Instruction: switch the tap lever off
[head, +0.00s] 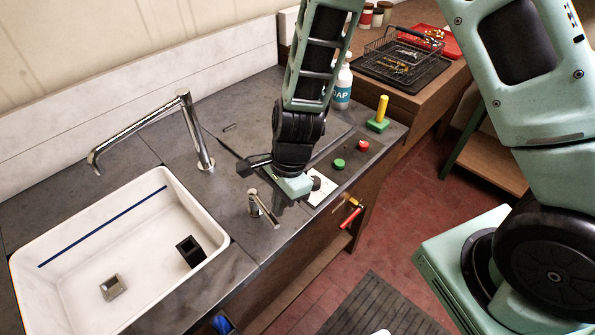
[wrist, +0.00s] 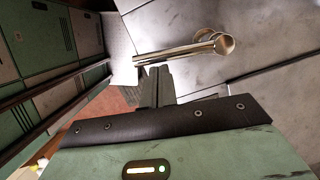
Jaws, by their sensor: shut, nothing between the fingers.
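The tap lever (head: 263,207) is a slim metal bar on a short round post, standing on the dark grey counter to the right of the sink. In the wrist view the shiny lever (wrist: 180,51) runs left from its round post, just beyond my fingertips. The bent chrome spout (head: 190,130) rises behind it and reaches left over the sink. My gripper (wrist: 156,75) is shut and empty, with its fingertips close to the lever's free end; I cannot tell whether they touch. In the head view my wrist mostly hides the fingers.
The white sink (head: 75,230) holds a small black box (head: 189,251). A green button (head: 338,164), a red button (head: 362,145), a yellow peg on a green block (head: 378,123) and a soap bottle (head: 342,88) stand right of my wrist. A red-handled tool (head: 350,214) hangs at the counter front.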

